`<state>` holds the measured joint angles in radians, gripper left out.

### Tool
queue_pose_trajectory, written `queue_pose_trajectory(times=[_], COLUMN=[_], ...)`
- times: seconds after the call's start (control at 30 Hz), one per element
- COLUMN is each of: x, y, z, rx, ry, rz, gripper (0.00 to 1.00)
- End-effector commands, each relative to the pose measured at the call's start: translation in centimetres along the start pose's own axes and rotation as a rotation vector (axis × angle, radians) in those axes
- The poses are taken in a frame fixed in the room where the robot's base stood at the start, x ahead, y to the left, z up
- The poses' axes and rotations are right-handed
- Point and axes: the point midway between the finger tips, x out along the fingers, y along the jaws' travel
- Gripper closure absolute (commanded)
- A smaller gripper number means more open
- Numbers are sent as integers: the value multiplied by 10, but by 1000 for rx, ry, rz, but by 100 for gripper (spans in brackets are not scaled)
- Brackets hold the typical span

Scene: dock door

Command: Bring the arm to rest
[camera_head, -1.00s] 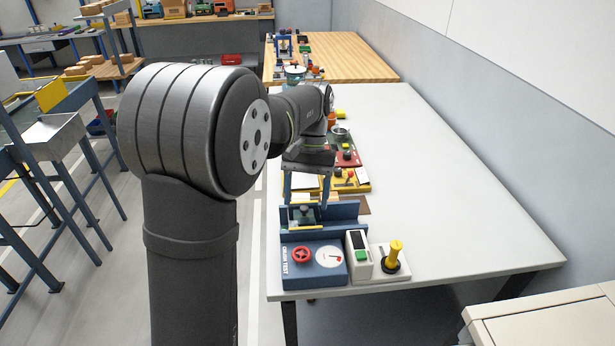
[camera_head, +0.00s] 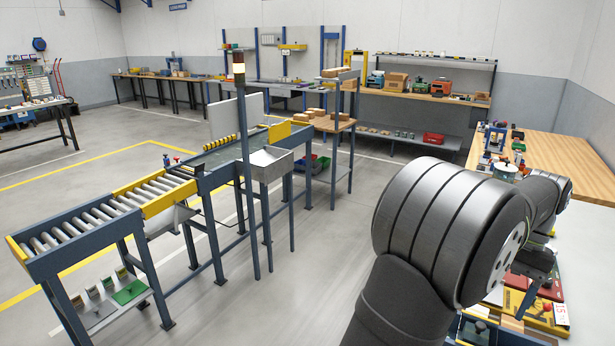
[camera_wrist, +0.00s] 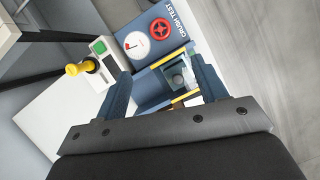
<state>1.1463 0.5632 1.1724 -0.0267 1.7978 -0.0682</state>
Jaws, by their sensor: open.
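My arm (camera_head: 455,225) stands at the right of the head view and reaches away over the workbench, its wrist bent down. In the wrist view my gripper (camera_wrist: 160,68) is open, its two blue-grey fingers wide apart. Nothing is held between them. Beyond the fingers is the blue crush tester (camera_wrist: 148,38) with a red handwheel (camera_wrist: 162,28) and a white dial. A small grey and clear part (camera_wrist: 178,76) of it shows in the gap between the fingers. I cannot tell how far the fingertips are from it.
A white box with a green button (camera_wrist: 99,47) and a yellow-handled tool (camera_wrist: 78,68) stand beside the tester. In the head view a roller conveyor (camera_head: 105,215) stands at the left, with open floor between it and my arm. A wooden bench (camera_head: 585,160) is behind.

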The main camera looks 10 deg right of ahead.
Motion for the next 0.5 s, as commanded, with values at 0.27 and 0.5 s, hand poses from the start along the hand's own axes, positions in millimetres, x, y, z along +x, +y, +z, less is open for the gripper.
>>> queue_pose_trajectory(times=[0.27,0.5], x=[25,72], y=[0,0], z=[1,1], rx=[0,0], ry=[-3,-3], rz=[0,0], gripper=[35,35])
